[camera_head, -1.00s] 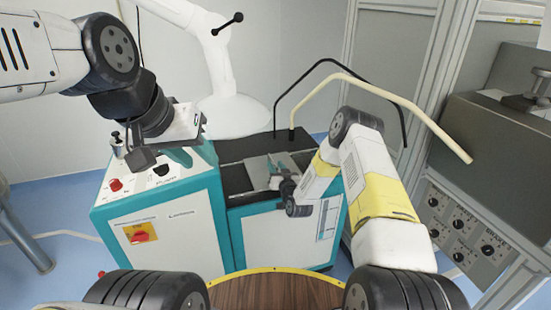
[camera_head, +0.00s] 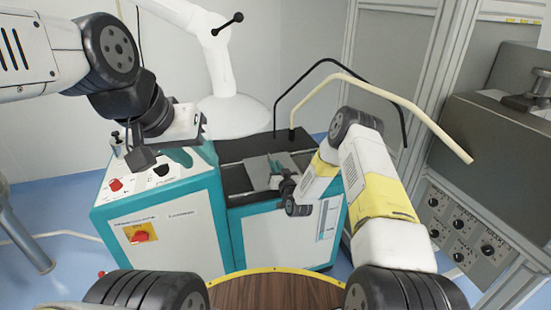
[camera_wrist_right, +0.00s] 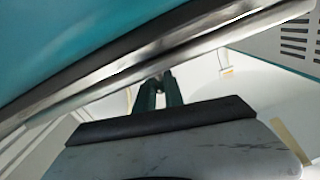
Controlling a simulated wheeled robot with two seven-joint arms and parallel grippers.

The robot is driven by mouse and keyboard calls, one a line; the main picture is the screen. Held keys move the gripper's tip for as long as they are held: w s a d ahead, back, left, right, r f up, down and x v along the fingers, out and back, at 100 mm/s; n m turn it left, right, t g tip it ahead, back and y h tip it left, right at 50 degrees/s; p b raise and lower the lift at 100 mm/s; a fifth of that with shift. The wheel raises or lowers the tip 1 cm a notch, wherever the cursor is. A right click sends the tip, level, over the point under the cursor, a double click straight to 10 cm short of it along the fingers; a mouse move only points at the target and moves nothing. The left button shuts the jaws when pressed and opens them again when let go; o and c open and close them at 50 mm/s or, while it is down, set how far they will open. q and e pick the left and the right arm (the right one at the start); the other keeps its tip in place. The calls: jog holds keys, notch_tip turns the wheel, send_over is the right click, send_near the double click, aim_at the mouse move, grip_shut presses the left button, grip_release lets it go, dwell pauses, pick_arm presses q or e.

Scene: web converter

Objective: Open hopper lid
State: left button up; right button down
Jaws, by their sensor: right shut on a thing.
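The teal and white machine (camera_head: 272,235) stands in front of me, with a dark recessed top (camera_head: 238,181). A grey metal plate, which looks like the hopper lid (camera_head: 258,170), lies over this recess and is partly hidden by my right gripper. My right gripper (camera_head: 273,166) is at the plate's right side. In the right wrist view its two dark green fingers (camera_wrist_right: 160,92) are close together below a long metal edge (camera_wrist_right: 170,62); the exact contact is hard to see. My left gripper (camera_head: 180,155) hangs above the control cabinet, apart from the plate; its finger gap is unclear.
The control cabinet (camera_head: 160,221) with red knobs stands at the left. Bent black (camera_head: 335,62) and cream (camera_head: 400,98) rods rise behind my right arm. A grey frame and a panel with several knobs (camera_head: 462,230) border the right. A wooden round top (camera_head: 275,292) lies close in front.

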dwell(0.9)
jog(key=a, duration=0.2)
jog(key=s+a, duration=0.1)
jog(key=a, duration=0.2)
jog(key=s+a, duration=0.1)
jog(key=a, duration=0.1)
jog(key=shift+s+a, duration=0.2)
jog(key=shift+a, duration=0.05)
jog(key=c, duration=1.5)
grip_release()
jog(key=v, duration=0.7)
jog(key=shift+s+d+r, duration=0.1)
jog(key=shift+s+d, duration=0.05)
jog(key=shift+s, duration=0.2)
